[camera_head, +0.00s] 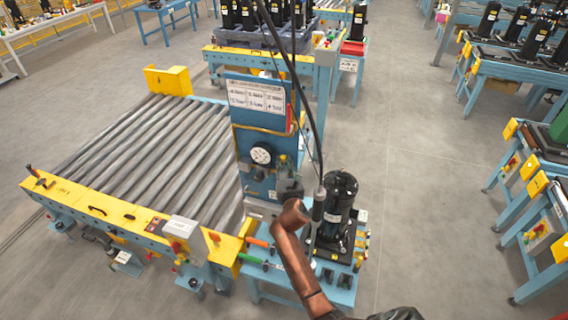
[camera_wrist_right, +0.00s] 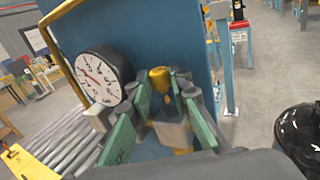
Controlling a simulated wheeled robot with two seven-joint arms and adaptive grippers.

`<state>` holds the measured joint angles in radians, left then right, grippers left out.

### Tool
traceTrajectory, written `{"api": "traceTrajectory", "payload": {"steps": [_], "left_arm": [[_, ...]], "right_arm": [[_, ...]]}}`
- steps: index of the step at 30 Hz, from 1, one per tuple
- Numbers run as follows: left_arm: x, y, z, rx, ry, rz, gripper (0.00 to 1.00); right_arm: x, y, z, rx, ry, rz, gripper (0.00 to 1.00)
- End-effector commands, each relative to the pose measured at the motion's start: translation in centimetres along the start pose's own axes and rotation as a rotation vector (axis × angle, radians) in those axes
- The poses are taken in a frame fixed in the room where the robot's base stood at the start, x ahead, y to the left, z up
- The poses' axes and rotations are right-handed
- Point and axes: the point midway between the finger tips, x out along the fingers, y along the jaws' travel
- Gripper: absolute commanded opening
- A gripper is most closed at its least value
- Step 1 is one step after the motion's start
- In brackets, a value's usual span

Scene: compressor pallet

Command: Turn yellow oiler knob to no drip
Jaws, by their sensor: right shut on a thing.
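The yellow oiler knob (camera_wrist_right: 159,79) shows in the right wrist view between the fingers of my right gripper (camera_wrist_right: 161,96). The green-padded fingers stand on either side of it, and the gripper is shut on it. The lower part of the oiler is partly hidden by the gripper. In the head view my right gripper (camera_head: 288,184) is at the lower right of the blue panel (camera_head: 247,133), beside the round gauge (camera_head: 262,154). The gauge also shows at the left in the wrist view (camera_wrist_right: 103,75). My left gripper is not in view.
A black compressor (camera_head: 339,205) stands close to the right of my right arm. A roller conveyor (camera_head: 150,145) lies to the left of the panel. A dark cable (camera_head: 297,85) hangs in front of the panel. Grey floor (camera_head: 425,180) is clear to the right.

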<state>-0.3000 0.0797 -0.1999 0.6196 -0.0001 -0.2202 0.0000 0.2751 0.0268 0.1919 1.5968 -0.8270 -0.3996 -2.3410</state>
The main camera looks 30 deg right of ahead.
Motion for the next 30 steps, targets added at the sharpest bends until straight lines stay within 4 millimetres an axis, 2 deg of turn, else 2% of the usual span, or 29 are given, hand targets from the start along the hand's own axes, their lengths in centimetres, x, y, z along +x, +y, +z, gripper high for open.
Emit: {"api": "traceTrajectory", "payload": {"steps": [8,15,30], "left_arm": [[2.5,0.1,0.5,0.0,-0.004,0.001,0.4],[4.7,0.2,0.9,0.0,-0.008,0.001,0.4],[6.4,0.3,1.3,0.0,-0.012,0.002,0.4]], "right_arm": [[0.1,0.5,-0.5,0.002,-0.004,-0.108,0.0],[0.2,0.9,-0.4,0.0,-0.009,-0.291,0.0],[0.4,1.4,-0.1,0.001,-0.017,-0.599,0.0]]}}
